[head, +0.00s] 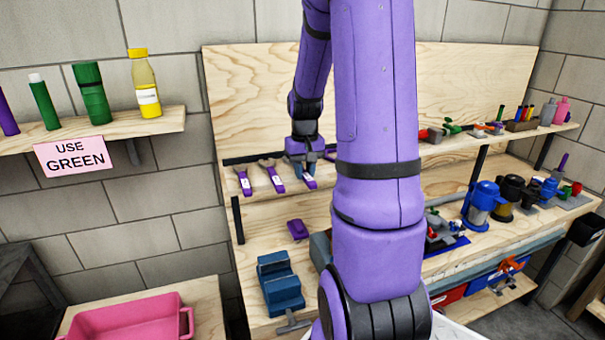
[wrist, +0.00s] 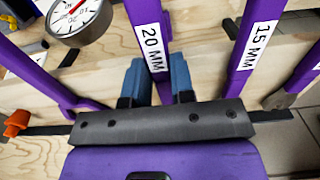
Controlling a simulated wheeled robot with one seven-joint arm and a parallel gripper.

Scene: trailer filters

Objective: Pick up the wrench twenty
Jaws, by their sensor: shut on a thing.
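The wrench labelled 20 MM (wrist: 150,45) has a purple handle and stands between the blue fingers of my gripper (wrist: 160,78) in the wrist view. The gripper is shut on it. In the head view my gripper (head: 305,162) is at the narrow rack shelf, and the handle of this wrench (head: 309,182) shows just below the fingers. I cannot tell whether the wrench is clear of the shelf. A wrench labelled 15 MM (wrist: 251,45) is beside it on the right in the wrist view. The gripper hides the wrench's lower part in that view.
Two more purple wrenches (head: 274,180) (head: 243,183) rest to the left on the shelf. A round gauge (wrist: 78,20) is close by on the wrist view's left. A blue vise (head: 279,284) stands on the bench below. My arm hides the middle of the bench.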

